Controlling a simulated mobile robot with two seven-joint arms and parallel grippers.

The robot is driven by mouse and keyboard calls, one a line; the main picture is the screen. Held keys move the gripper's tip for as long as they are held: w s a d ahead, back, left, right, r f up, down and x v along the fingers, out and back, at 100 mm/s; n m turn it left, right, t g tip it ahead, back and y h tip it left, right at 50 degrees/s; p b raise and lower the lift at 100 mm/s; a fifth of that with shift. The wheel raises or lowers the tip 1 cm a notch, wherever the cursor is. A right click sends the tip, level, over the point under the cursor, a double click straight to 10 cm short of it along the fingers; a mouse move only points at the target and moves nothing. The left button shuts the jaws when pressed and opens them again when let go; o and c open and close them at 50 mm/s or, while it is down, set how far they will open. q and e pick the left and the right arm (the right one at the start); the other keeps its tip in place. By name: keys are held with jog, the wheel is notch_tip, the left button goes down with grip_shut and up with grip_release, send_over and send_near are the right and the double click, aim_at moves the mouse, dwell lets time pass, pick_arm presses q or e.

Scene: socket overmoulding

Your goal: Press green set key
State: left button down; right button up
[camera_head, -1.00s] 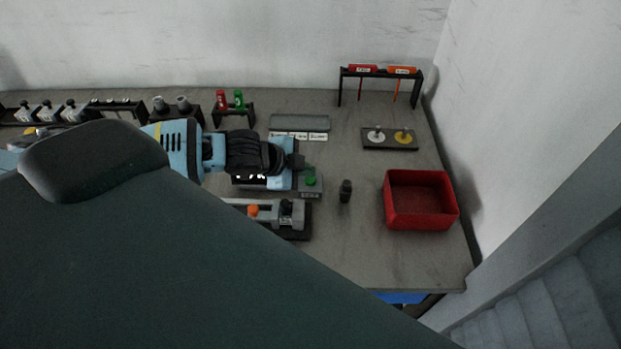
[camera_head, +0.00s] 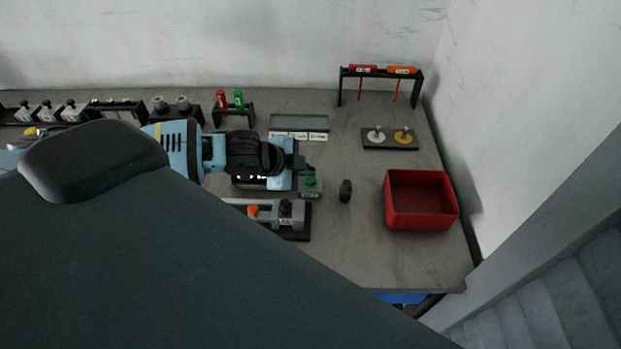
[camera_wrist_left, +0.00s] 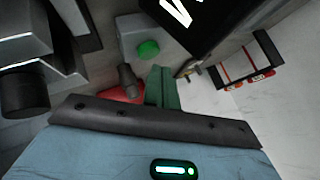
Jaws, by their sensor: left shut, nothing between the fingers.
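The green set key (camera_head: 311,182) is a round green button on a small grey box near the middle of the bench. It also shows in the left wrist view (camera_wrist_left: 148,49), on top of its grey box. My left gripper (camera_head: 306,170) is just behind the key in the head view, with its fingers partly hidden and small. In the left wrist view its green fingers (camera_wrist_left: 163,88) are together and hold nothing. My right gripper is not in view.
A grey and black clamp fixture (camera_head: 285,213) lies in front of the key. A dark small cylinder (camera_head: 345,190) stands to its right, then a red bin (camera_head: 421,222). A label tray (camera_head: 299,122) and tool rack (camera_head: 380,73) are behind. Bench between cylinder and bin is clear.

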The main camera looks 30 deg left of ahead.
pick_arm(q)
jog(key=shift+f, duration=0.15)
jog(key=shift+f, duration=0.2)
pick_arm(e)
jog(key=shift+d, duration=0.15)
pick_arm(q)
jog(key=shift+f, duration=0.3)
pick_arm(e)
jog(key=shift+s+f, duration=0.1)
pick_arm(q)
jog(key=shift+f, duration=0.2)
dwell(0.6)
jog(key=shift+r, duration=0.15)
jog(key=shift+r+p, duration=0.4)
jog(key=shift+r, duration=0.4)
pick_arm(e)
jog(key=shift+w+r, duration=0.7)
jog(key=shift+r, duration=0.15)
